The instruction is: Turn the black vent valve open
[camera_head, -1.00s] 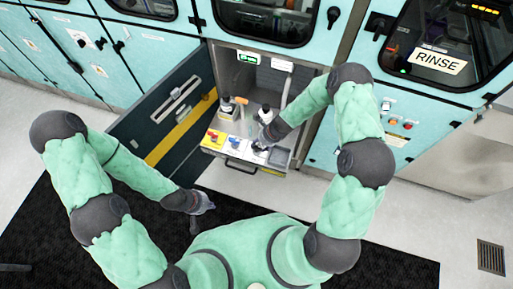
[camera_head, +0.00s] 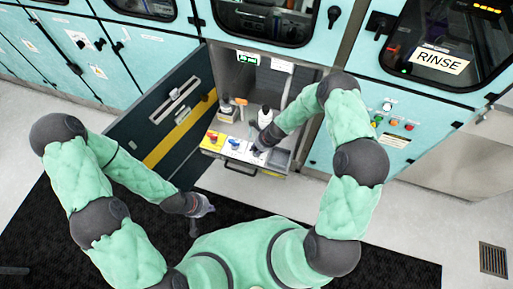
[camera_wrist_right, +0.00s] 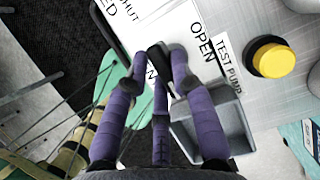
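The black vent valve (camera_wrist_right: 158,62) is partly hidden between the fingertips in the right wrist view. Its white label plate (camera_wrist_right: 185,28) reads OPEN near the fingertips and SHUT farther left. My right gripper (camera_wrist_right: 160,64) has its purple fingers drawn together on either side of the black handle, seemingly touching it. In the head view my right gripper (camera_head: 258,149) is at the right end of the valve panel, and the valve is mostly covered. My left gripper (camera_head: 203,208) hangs low, away from the panel and apparently empty; its fingers are too small to read.
Beside it on the panel are a red valve (camera_head: 212,138) on a yellow plate and a blue valve (camera_head: 235,145). A yellow test pump button (camera_wrist_right: 272,59) and a grey tray (camera_wrist_right: 212,122) are close to my right fingers. Bottles (camera_head: 227,111) stand behind; an open dark door (camera_head: 165,112) is left.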

